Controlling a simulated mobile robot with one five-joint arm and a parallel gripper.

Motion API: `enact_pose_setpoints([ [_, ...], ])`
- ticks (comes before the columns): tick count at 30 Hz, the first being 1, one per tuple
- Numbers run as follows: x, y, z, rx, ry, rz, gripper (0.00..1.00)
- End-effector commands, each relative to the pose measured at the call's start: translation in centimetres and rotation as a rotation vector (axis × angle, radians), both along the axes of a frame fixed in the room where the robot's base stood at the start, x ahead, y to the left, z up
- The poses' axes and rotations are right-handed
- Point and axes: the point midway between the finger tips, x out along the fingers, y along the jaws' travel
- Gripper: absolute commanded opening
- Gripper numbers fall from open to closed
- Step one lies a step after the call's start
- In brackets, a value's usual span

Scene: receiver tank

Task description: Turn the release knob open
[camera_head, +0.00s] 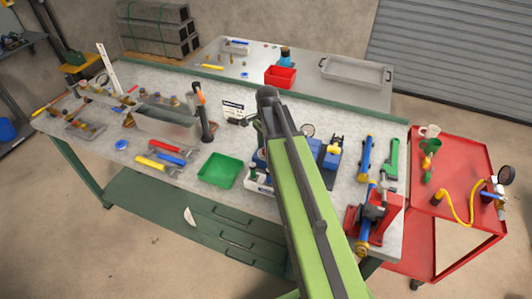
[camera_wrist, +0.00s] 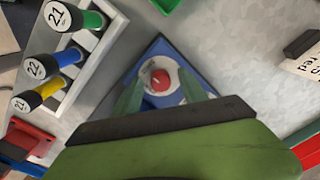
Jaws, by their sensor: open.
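In the wrist view a small red knob (camera_wrist: 160,79) sits in a round pale housing on a blue base (camera_wrist: 158,52). My gripper (camera_wrist: 160,84) is open, with one teal finger at the left of the knob and one at the right. The knob shows between the fingers, and I see no clear contact. How far the fingertips are above it I cannot tell. The lower part of the base is hidden behind my gripper. In the head view my green arm reaches over the bench and hides the knob.
A pale rack (camera_wrist: 100,45) of numbered, coloured-handled tools stands close at left in the wrist view. A printed card (camera_wrist: 306,62) lies at right. In the head view a green tray (camera_head: 220,170) is left of my arm, and a blue-and-yellow device (camera_head: 331,153) is right of it.

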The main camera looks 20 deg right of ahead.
Motion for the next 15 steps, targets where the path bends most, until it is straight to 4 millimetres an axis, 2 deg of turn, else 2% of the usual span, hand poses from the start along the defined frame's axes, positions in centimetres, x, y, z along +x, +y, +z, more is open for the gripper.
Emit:
enact_pose_setpoints([
  [4,-0.01,-0.03,0.15,0.000,0.000,0.000,0.47],
  [15,-0.02,-0.08,0.14,0.000,0.000,-0.001,0.00],
])
